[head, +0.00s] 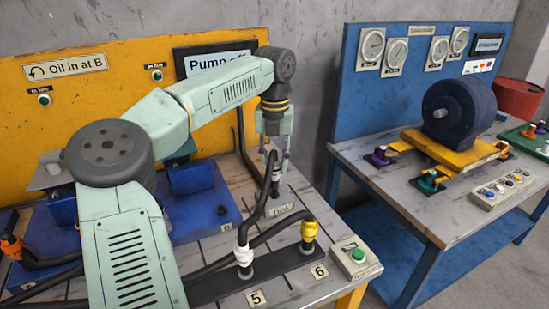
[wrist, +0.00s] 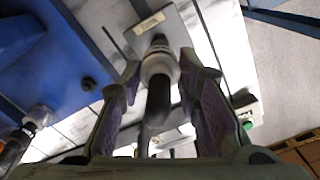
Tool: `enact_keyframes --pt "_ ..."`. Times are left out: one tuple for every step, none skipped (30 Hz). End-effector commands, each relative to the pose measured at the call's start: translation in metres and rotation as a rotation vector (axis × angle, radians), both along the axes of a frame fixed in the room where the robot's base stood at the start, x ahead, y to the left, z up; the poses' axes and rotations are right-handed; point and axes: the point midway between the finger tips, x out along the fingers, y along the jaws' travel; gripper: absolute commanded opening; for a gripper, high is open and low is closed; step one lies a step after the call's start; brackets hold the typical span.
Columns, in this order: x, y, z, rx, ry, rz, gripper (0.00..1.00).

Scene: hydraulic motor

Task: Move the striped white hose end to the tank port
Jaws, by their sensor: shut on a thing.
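My gripper (head: 275,158) is shut on a hose end with a whitish collar (wrist: 158,66); it sits between the two fingers (wrist: 159,75) in the wrist view. The held end is over a grey plate with a small label (wrist: 149,23), which also shows in the head view (head: 281,211). The label is too small to read, so I cannot confirm the tank port. I cannot tell whether the held end touches or is seated in the fitting below.
A yellow hose end (head: 309,232) stands upright at position 6. A green button box (head: 355,257) is at the bench's front right. Blue equipment (head: 200,195) lies left of my gripper. A second bench with a dark motor (head: 458,110) stands right, across a gap.

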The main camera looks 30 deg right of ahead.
Motion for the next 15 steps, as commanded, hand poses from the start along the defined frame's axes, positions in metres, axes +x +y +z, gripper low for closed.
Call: enact_keyframes --pt "0.0 0.0001 0.0011 0.0 0.0 0.0 0.0" --pt "0.0 0.0001 0.0009 0.0 0.0 0.0 0.0" --pt "0.0 0.0001 0.0006 0.0 0.0 0.0 0.0" --pt "0.0 0.0001 0.0004 0.0 0.0 0.0 0.0" --pt "0.0 0.0001 0.0002 0.0 0.0 0.0 0.0" --pt "0.0 0.0001 0.0001 0.0 0.0 0.0 0.0" --pt "0.0 0.0001 0.0002 0.0 0.0 0.0 0.0" --pt "-0.0001 0.0001 0.0002 0.0 0.0 0.0 0.0" --pt "0.0 0.0001 0.0002 0.0 0.0 0.0 0.0" --pt "0.0 0.0001 0.0002 0.0 0.0 0.0 0.0" --pt "-0.0001 0.0001 0.0 0.0 0.0 0.0 0.0" --pt "-0.0001 0.0001 -0.0005 0.0 0.0 0.0 0.0" --pt "-0.0001 0.0001 -0.001 0.0 0.0 0.0 0.0" --pt "-0.0001 0.0001 -0.0018 0.0 0.0 0.0 0.0" --pt "-0.0001 0.0001 -0.003 0.0 0.0 0.0 0.0"
